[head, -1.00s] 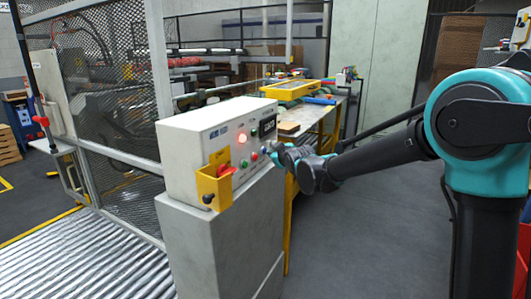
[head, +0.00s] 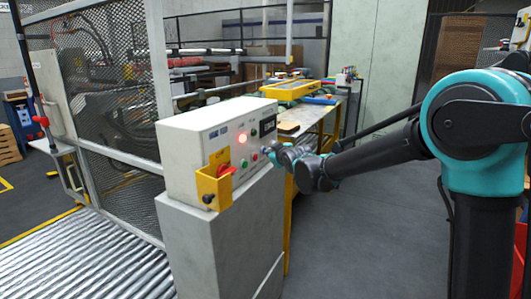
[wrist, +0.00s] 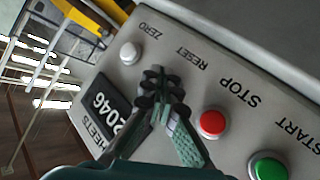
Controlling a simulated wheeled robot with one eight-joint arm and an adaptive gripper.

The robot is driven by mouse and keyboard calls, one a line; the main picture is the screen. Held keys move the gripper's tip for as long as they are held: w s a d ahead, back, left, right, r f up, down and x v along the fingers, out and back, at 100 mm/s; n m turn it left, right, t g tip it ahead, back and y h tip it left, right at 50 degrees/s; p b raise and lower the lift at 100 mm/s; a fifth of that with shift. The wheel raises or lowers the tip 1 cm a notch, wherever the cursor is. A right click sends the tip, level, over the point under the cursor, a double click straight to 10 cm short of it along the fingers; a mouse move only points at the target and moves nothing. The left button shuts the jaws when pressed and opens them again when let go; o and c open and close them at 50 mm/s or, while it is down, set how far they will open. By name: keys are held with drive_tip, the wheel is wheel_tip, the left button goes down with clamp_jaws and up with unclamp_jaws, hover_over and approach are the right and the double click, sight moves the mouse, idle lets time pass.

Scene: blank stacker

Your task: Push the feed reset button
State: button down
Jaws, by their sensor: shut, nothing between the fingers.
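The control box (head: 190,145) stands on a grey pedestal, with its button panel facing right. The wrist view shows the panel close up. A white button (wrist: 130,52) sits by the ZERO label, and the RESET label (wrist: 188,58) is to its right. My gripper (wrist: 160,78) is shut and empty, its fingertips just below that label. The reset button itself is hidden behind the fingertips, and I cannot tell whether they touch it. In the head view my gripper (head: 274,151) is right at the panel's right part.
A red button (wrist: 212,123) marked STOP and a green button (wrist: 268,167) marked START are right of the fingers. A yellow switch box (head: 208,188) juts from the panel. A worktable (head: 318,118) stands behind.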

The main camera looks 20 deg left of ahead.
drive_tip(key=shift+a, duration=0.2)
drive_tip(key=shift+d, duration=0.1)
idle(0.4)
drive_tip(key=shift+d, duration=0.8)
drive_tip(key=shift+s+d, duration=0.15)
drive_tip(key=shift+d, duration=1.1)
drive_tip(key=shift+s+d, duration=0.1)
drive_tip(key=shift+d, duration=1.15)
